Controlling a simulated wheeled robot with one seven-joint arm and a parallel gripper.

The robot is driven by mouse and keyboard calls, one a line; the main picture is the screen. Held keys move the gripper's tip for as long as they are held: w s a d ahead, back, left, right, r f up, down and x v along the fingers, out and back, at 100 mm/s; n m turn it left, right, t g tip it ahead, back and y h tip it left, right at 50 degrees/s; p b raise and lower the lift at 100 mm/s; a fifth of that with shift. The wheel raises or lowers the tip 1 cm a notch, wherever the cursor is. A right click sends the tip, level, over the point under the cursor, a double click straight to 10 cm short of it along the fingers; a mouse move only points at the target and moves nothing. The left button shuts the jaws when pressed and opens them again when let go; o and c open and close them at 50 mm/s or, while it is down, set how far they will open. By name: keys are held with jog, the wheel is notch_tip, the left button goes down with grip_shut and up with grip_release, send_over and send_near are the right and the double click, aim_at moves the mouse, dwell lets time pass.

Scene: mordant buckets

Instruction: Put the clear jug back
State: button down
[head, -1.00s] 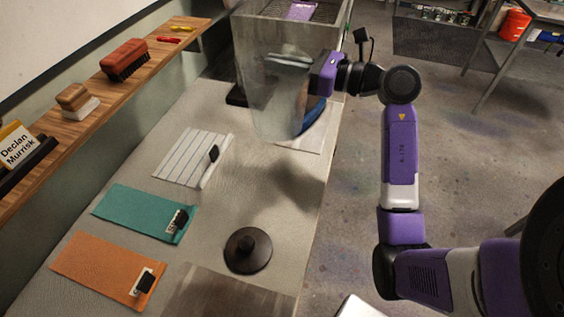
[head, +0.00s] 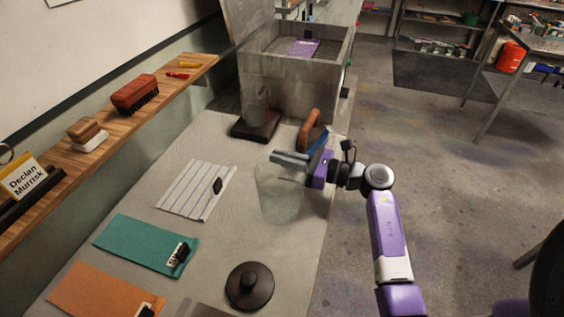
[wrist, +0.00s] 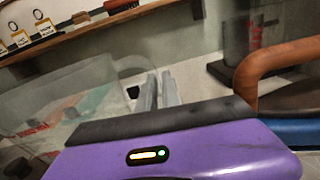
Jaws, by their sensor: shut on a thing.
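The clear jug (head: 278,198) is over the right part of the bench, upright or nearly so. I cannot tell whether the jug's bottom touches the bench top. In the wrist view the see-through jug (wrist: 45,100) fills the left side, blurred, with red marks on it. The grey fingers of my gripper (wrist: 158,92) stand at its right side.
Behind the jug are a dark base (head: 257,127) with a clear vessel on it and a brown-handled blue thing (head: 312,133). A grey tank (head: 290,75) stands beyond. White (head: 197,190) and teal (head: 145,246) sheets and a black knobbed lid (head: 249,288) lie nearer.

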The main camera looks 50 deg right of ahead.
jog(key=shift+f, duration=1.15)
jog(key=c, duration=1.5)
grip_release()
jog(key=shift+r, duration=0.2)
jog(key=b+v, duration=0.2)
jog(key=v, duration=1)
jog(key=shift+b, duration=0.3)
jog(key=shift+r, duration=0.1)
